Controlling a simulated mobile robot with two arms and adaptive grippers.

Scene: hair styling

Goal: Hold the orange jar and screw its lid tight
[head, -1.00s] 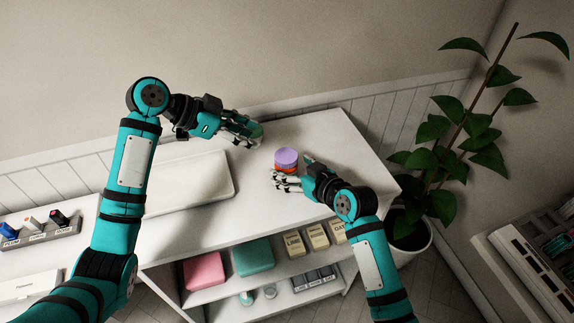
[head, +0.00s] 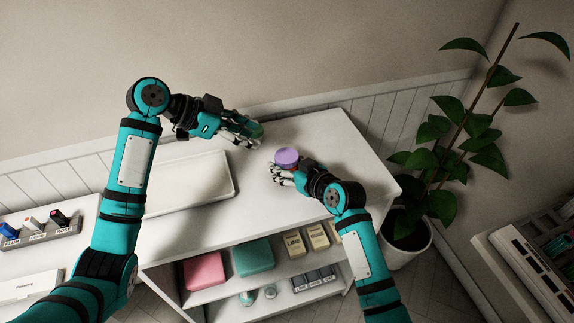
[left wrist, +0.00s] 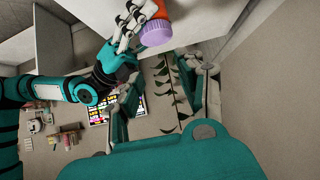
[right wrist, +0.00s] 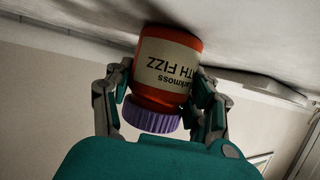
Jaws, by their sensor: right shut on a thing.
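The orange jar (right wrist: 188,48) stands on the white table top, with a cream label reading partly "TH FIZZ". Its ridged purple lid (head: 286,157) is on top; the lid also shows in the left wrist view (left wrist: 156,33). My right gripper (head: 282,172) is shut on the jar's body, one finger on each side in the right wrist view, below the lid. In the head view its fingers hide most of the jar.
A flat white tray (head: 205,197) lies left of the jar. A leafy potted plant (head: 408,240) stands past the table's right end. Shelves below hold a pink box (head: 204,271), a teal box (head: 253,257) and cream boxes. The table around the jar is clear.

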